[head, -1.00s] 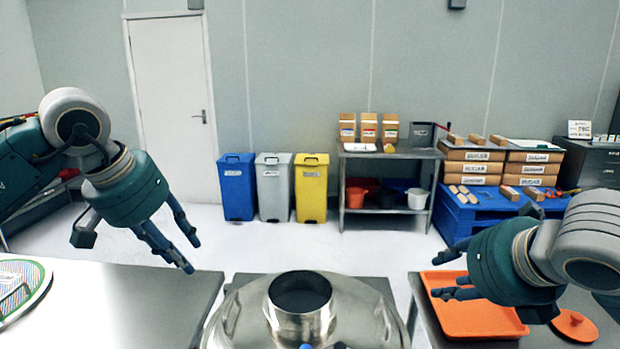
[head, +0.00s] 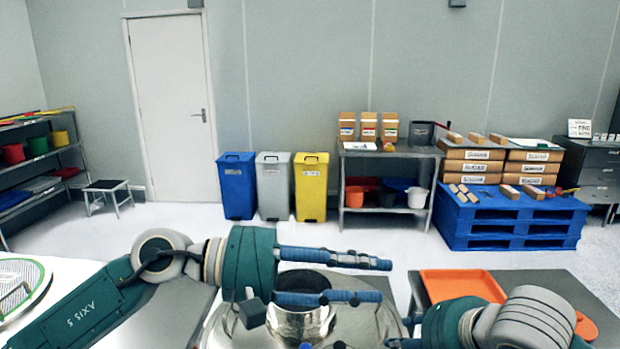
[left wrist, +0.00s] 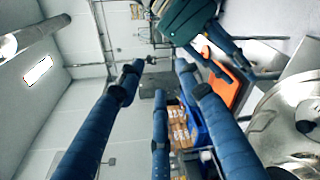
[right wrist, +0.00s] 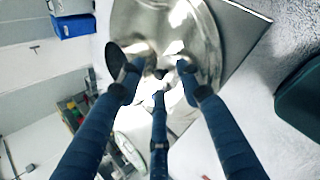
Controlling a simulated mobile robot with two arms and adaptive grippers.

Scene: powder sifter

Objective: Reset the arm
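My left gripper (head: 384,280) reaches in from the left, its blue fingers spread and empty, pointing right. It passes across the steel sifter's round neck (head: 303,325) and partly hides the dark opening. In the left wrist view its fingers (left wrist: 160,85) are apart with nothing between them. My right gripper (head: 398,332) is low at the bottom right, partly cut off by the picture's edge. In the right wrist view its fingers (right wrist: 157,82) are spread and empty, in front of the shiny sifter (right wrist: 205,50). Whether either gripper touches the sifter cannot be told.
An orange tray (head: 455,284) and a round orange lid (head: 586,327) lie on the right table. Bins, a steel table (head: 390,153) and a blue pallet (head: 510,220) stand farther back, across clear floor.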

